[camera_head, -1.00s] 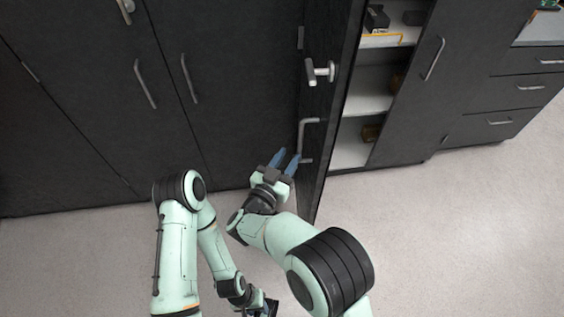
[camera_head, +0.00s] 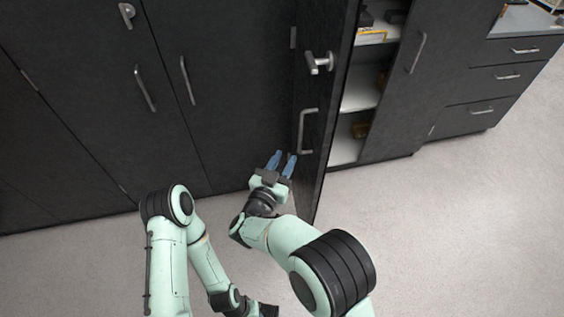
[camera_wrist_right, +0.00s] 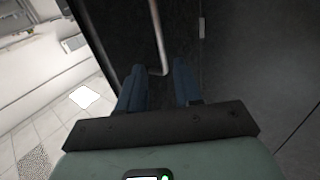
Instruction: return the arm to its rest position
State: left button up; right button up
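My right gripper (camera_head: 282,161) is open and empty, its two blue fingers apart, just left of the open cabinet door (camera_head: 322,120). In the right wrist view the gripper (camera_wrist_right: 157,82) shows both fingers with nothing between them. The door's bar handle (camera_head: 303,132) lies a little beyond the fingertips in the head view; it also shows in the right wrist view (camera_wrist_right: 158,35), past the fingers. My left gripper (camera_head: 264,310) is low at the bottom edge of the head view, partly cut off, so its fingers cannot be made out.
The open door stands out from the dark cabinet front, beside white shelves (camera_head: 360,95) holding a few items. A lever handle (camera_head: 319,63) sticks out from the door. Closed cabinet doors (camera_head: 90,100) fill the left. A drawer unit (camera_head: 500,80) stands at right. The floor (camera_head: 450,230) is clear at right.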

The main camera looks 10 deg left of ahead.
dwell(0.3)
